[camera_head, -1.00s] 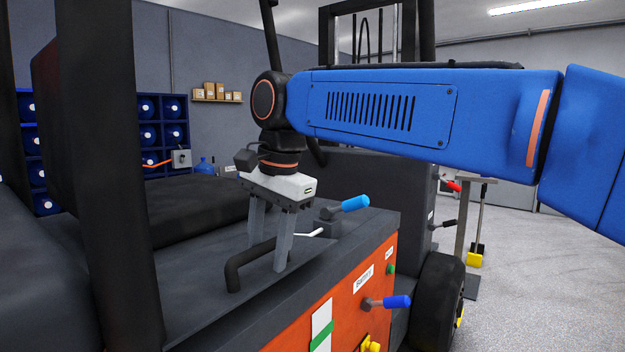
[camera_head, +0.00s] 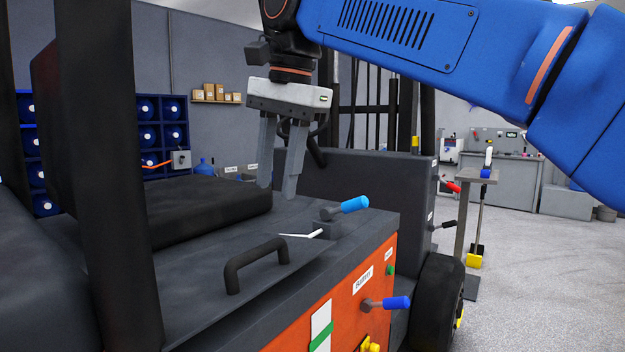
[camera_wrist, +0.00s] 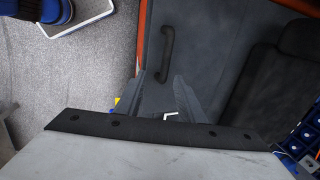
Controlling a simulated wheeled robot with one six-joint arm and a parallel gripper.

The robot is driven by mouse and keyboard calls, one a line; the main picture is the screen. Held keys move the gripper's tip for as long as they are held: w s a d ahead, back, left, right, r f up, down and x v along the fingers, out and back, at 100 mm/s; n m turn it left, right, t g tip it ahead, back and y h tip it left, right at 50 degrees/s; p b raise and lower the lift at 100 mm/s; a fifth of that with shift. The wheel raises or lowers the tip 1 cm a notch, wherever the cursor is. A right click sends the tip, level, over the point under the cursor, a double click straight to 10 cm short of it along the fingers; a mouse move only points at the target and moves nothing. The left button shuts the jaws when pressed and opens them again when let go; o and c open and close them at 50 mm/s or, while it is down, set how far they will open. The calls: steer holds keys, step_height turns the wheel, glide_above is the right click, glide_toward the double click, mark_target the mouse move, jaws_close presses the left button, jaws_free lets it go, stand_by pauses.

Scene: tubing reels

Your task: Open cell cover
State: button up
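The cell cover (camera_head: 205,305) is the dark grey flat top panel of the orange-sided vehicle, and it lies level. Its black bar handle (camera_head: 257,262) stands up near the front edge; it also shows in the wrist view (camera_wrist: 167,55). My gripper (camera_head: 277,192) is in the air above and behind the handle, clear of it. Its two grey fingers are apart with nothing between them, as the wrist view (camera_wrist: 160,78) also shows.
A light-blue-gripped lever (camera_head: 350,206) with a white pointer sits on the top right of the handle. A dark blue lever (camera_head: 396,302) sticks out of the orange side. A black seat pad (camera_head: 205,210) lies behind the panel, and a black post (camera_head: 110,170) stands at left.

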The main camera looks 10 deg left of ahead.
steer(key=shift+n, duration=0.3)
steer(key=shift+w+d+f, duration=0.2)
steer(key=shift+w+d, duration=0.05)
steer(key=shift+d, duration=0.7)
steer(key=shift+w+d+f, duration=0.15)
steer(key=shift+w+d, duration=0.1)
steer(key=shift+d, duration=0.65)
steer(key=shift+w+d+f, duration=0.2)
steer(key=shift+w+d, duration=0.05)
steer(key=shift+d, duration=0.7)
